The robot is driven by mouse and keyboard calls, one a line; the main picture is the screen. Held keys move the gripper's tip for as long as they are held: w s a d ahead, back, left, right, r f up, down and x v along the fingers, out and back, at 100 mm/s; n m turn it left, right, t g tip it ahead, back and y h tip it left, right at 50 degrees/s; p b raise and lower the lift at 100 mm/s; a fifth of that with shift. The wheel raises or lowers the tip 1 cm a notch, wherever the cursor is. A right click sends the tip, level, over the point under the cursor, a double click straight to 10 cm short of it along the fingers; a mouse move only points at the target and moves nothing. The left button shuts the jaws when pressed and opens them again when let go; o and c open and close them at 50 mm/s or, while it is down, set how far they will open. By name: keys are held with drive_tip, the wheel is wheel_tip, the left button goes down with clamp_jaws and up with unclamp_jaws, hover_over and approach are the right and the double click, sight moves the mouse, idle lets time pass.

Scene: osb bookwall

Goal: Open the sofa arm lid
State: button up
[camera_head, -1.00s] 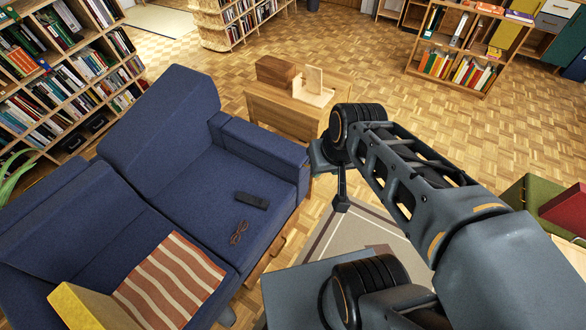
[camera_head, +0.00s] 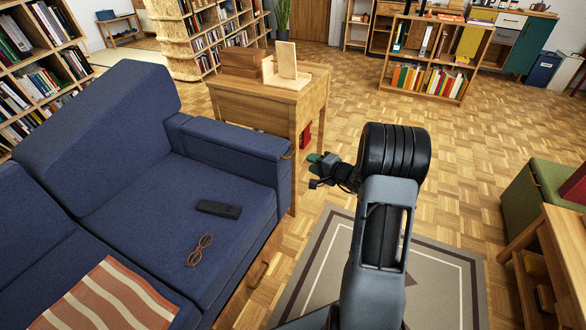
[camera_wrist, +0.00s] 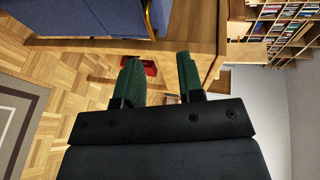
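The blue sofa (camera_head: 150,190) stands at the left in the head view. Its near right arm (camera_head: 230,142) has a padded top, and the lid looks closed. A small tan tab (camera_head: 287,154) shows at the lid's front end. My gripper (camera_head: 314,170) is just right of that end, apart from it, pointing left. In the wrist view my gripper (camera_wrist: 160,72) has its two green fingers apart with nothing held between them. Blue sofa fabric (camera_wrist: 85,20) shows at the top of that view, beyond the fingers.
A wooden side table (camera_head: 265,100) stands right behind the sofa arm, bearing a brown box (camera_head: 245,64) and a pale wooden stand (camera_head: 287,62). A remote (camera_head: 218,209) and glasses (camera_head: 200,250) lie on the seat. A wooden table (camera_head: 555,260) stands at the right.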

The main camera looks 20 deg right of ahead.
drive_tip(key=w+a+f+b, duration=0.1)
drive_tip(key=w+f, duration=0.1)
drive_tip(key=w, duration=0.4)
drive_tip(key=w+a+f+t+h+b, duration=0.1)
drive_tip(key=w+f+b, duration=0.1)
drive_tip(key=w, duration=0.5)
drive_tip(key=shift+a+f+m, duration=0.25)
drive_tip(key=shift+f+m, duration=0.15)
drive_tip(key=shift+f, duration=0.15)
clamp_jaws()
